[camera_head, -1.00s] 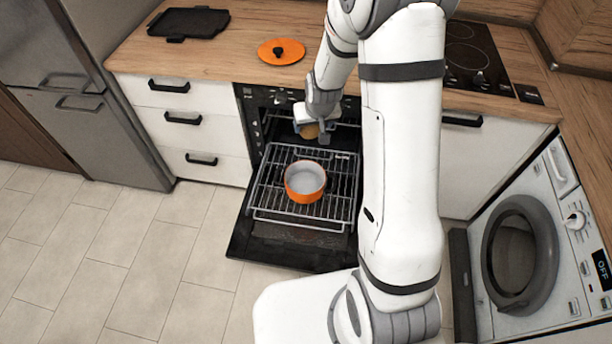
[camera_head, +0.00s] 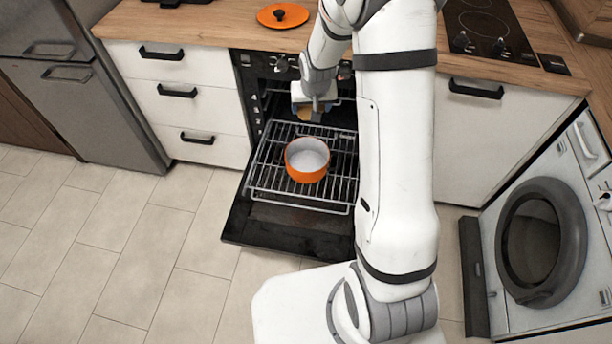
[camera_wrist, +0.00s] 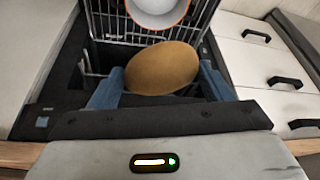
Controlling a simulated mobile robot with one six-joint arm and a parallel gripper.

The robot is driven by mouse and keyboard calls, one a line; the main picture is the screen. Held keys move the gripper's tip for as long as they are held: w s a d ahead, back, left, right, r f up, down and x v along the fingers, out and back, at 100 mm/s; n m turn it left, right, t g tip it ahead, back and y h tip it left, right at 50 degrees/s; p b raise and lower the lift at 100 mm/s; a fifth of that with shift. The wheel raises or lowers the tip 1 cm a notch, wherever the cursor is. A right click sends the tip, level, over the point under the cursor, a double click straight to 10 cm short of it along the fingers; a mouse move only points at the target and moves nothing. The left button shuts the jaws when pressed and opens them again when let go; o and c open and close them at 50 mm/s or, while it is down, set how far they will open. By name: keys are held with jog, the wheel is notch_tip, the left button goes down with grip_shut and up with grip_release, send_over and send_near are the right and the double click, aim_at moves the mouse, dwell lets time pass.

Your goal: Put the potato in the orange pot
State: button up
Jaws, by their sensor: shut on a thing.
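The potato (camera_wrist: 162,68) is brown and oval, held between the two blue-grey fingers of my gripper (camera_wrist: 160,88) in the wrist view. In the head view my gripper (camera_head: 309,112) is just behind the orange pot, with part of the potato (camera_head: 305,115) showing below it. The orange pot (camera_head: 307,175) stands upright and uncovered on the pulled-out oven rack; its pale inside looks empty. In the wrist view the pot (camera_wrist: 158,8) is partly cut off at the top, beyond the potato.
The oven rack (camera_head: 270,180) lies over the lowered oven door (camera_head: 290,240). An orange lid (camera_head: 283,15) with a black knob lies on the wooden counter (camera_head: 215,25). A cooktop (camera_head: 485,25) is at right, a washing machine (camera_head: 540,240) at lower right. Floor at left is clear.

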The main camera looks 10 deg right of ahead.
jog(key=w+f+m+h+b, duration=0.1)
jog(key=w+f+m+b, duration=0.15)
jog(key=f+b, duration=1)
jog(key=w+f+m+h+b, duration=0.1)
jog(key=w+f+b, duration=0.3)
jog(key=f+b, duration=0.9)
jog(key=b, duration=0.5)
send_near(308, 163)
jog(key=x, duration=0.5)
jog(key=shift+r, duration=0.1)
jog(key=shift+f+b, duration=0.2)
jog(key=shift+b, duration=0.2)
jog(key=o, duration=1)
jog(key=shift+o, duration=0.2)
jog(key=shift+r, duration=0.1)
